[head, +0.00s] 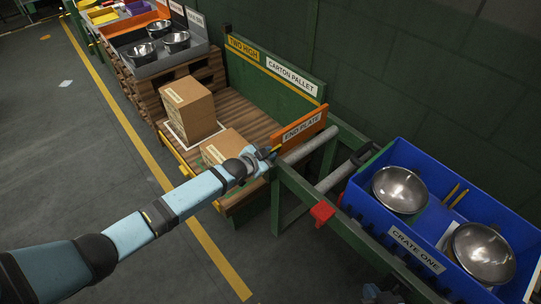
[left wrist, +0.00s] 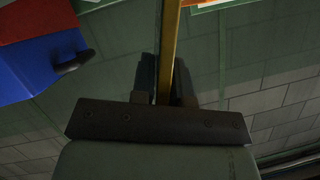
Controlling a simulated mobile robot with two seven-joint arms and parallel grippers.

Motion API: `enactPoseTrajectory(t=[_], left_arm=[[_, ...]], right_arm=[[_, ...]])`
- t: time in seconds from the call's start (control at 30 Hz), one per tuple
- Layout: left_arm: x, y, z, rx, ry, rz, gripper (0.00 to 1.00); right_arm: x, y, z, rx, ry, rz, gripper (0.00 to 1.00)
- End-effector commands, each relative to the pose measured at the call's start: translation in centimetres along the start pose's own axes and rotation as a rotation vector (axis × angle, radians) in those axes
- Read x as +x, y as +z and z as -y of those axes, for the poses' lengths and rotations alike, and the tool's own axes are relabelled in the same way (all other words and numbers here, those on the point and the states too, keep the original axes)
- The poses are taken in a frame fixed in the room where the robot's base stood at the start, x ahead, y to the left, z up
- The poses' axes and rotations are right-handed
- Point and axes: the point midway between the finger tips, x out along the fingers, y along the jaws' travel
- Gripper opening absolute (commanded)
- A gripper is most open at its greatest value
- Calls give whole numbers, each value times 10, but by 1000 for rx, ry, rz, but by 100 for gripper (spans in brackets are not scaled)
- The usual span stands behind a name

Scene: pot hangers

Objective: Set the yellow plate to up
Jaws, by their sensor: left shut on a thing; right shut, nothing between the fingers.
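My left gripper (head: 272,153) is at the near end of the orange board labelled END PLATE (head: 301,126), at the right end of the wooden pallet (head: 240,112). In the left wrist view my left gripper (left wrist: 168,88) is shut on a narrow yellow strip, which looks like the edge of the yellow plate (left wrist: 171,45). In the head view only a small yellow bit shows at the fingertips; the gripper and arm hide the rest. I cannot tell the plate's full tilt. My right gripper is not clearly visible.
Two cartons (head: 187,108) (head: 222,148) stand on the pallet, the nearer partly behind my left arm. A roller (head: 310,146) and green frame lie right of the end plate. A red block (head: 321,212) sits on the rail. The blue crate (head: 413,247) holds metal bowls.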

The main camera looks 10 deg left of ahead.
Motion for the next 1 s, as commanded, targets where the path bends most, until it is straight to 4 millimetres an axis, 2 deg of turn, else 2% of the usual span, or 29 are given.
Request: enactPoseTrajectory(t=[0.03,0.13,0.77,0.8,0.83,1.0], left_arm=[[0,0,10,11,-11,0,0],[0,0,14,12,-12,0,0],[0,2,20,15,-15,2,0],[0,2,20,15,-15,2,30],[0,2,20,14,-15,2,36],[0,2,18,12,-12,2,36]], right_arm=[[0,0,0,0,0,1,0],[0,1,0,0,0,1,0],[0,1,-1,0,2,2,0],[0,1,-1,0,2,2,0],[0,1,-1,0,2,2,0],[1,0,-1,1,2,1,0]])
